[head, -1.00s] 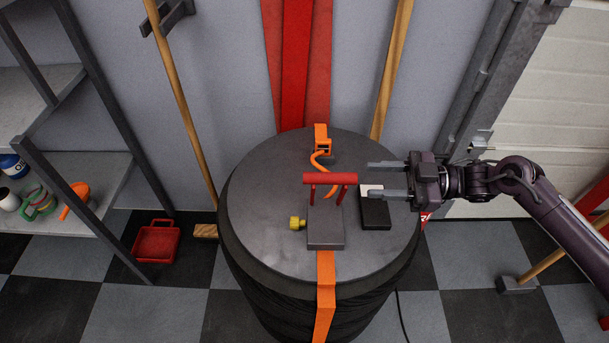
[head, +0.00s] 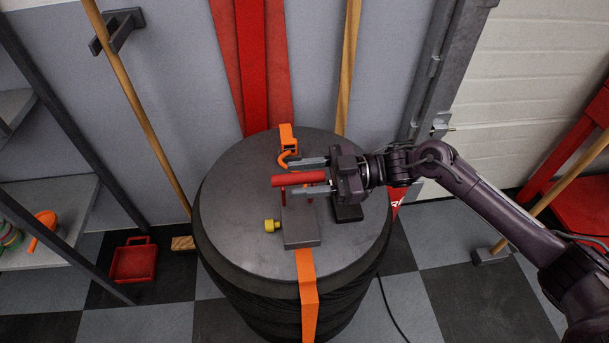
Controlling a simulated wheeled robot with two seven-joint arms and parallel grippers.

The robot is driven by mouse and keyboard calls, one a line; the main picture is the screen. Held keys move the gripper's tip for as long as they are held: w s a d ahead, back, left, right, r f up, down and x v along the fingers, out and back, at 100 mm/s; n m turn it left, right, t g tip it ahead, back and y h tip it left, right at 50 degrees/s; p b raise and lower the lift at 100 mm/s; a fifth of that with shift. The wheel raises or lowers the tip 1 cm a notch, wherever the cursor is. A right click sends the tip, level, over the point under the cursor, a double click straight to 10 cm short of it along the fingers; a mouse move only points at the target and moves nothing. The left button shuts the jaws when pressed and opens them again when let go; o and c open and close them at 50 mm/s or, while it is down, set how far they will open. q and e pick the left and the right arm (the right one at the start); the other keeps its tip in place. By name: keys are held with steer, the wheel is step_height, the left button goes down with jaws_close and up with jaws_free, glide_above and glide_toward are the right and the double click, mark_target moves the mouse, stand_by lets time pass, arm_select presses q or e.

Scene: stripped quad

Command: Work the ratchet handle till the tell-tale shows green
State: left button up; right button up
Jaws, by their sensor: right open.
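The ratchet (head: 301,230) is a grey block on the round dark drum lid (head: 235,190). Its red handle bar (head: 290,179) lies across the far end of the block. My right gripper (head: 306,177) is open, reaching in from the right. Its two fingers show one on the far side and one on the near side of the red bar, with a gap around it. A black box (head: 348,213) right of the ratchet is largely hidden under the gripper. I see no green, and cannot tell which part is the tell-tale. My left gripper is not in view.
An orange strap (head: 307,285) runs down the drum's front from the ratchet. An orange hook piece (head: 288,141) sits at the lid's far edge. A yellow knob (head: 271,225) is beside the ratchet. Shelving (head: 60,225) stands left, with a red tray (head: 133,262) on the floor.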

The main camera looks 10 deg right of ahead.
jaws_close()
